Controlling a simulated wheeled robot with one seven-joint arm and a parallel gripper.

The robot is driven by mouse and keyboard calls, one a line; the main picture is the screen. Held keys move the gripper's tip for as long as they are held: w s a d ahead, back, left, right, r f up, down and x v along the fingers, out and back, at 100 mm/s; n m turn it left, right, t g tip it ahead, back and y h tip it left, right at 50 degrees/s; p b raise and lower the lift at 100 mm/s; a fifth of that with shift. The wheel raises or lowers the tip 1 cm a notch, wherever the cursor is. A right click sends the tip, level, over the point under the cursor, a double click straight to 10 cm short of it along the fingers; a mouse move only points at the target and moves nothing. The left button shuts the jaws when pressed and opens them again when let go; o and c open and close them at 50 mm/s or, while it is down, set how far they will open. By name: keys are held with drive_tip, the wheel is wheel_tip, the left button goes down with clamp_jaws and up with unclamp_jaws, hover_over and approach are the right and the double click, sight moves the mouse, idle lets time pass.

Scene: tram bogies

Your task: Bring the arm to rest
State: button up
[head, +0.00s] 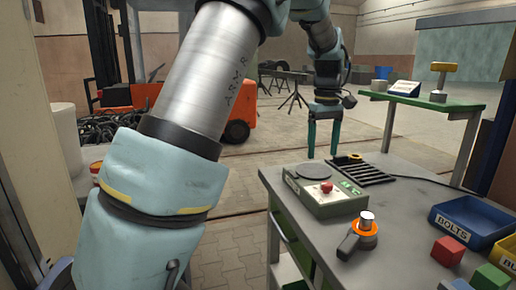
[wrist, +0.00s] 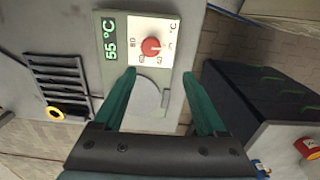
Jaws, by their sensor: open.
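My arm reaches up across the head view, its large silver and pale blue links filling the left and middle. My gripper (head: 322,153) hangs with its fingers down by the far left side of the grey bench (head: 408,270). Its two green fingers are apart with nothing between them. In the wrist view the open fingers (wrist: 158,73) show over a heater box (wrist: 168,30) with a red knob, a round plate and a display reading 55 °C. The same heater box (head: 328,205) stands on the bench in the head view, nearer than the gripper.
A black rack (head: 362,176) with a yellow-rimmed ring lies behind the heater box. A dark-handled tool with an orange ring (head: 365,232) lies in front. Blue bolts bin (head: 462,232), red block (head: 448,251) and green block (head: 490,277) stand right. A raised shelf (head: 420,101) holds a yellow-headed mallet.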

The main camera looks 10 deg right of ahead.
drive_tip(key=a+f+m, duration=0.1)
drive_tip(key=a+f, duration=0.1)
drive_tip(key=a, duration=0.6)
drive_tip(key=a+f, duration=0.3)
drive_tip(key=a, duration=0.5)
drive_tip(key=s+a+f+m, duration=0.1)
drive_tip(key=s+a+f, duration=0.1)
drive_tip(key=s+a, duration=0.4)
drive_tip(key=s+a+f+m+t, duration=0.1)
drive_tip(key=s+a+f, duration=0.2)
drive_tip(key=s+a, duration=0.3)
drive_tip(key=a, duration=0.3)
drive_tip(key=shift+s+f+t, duration=0.3)
drive_tip(key=shift+s+f, duration=0.05)
drive_tip(key=shift+a, duration=0.1)
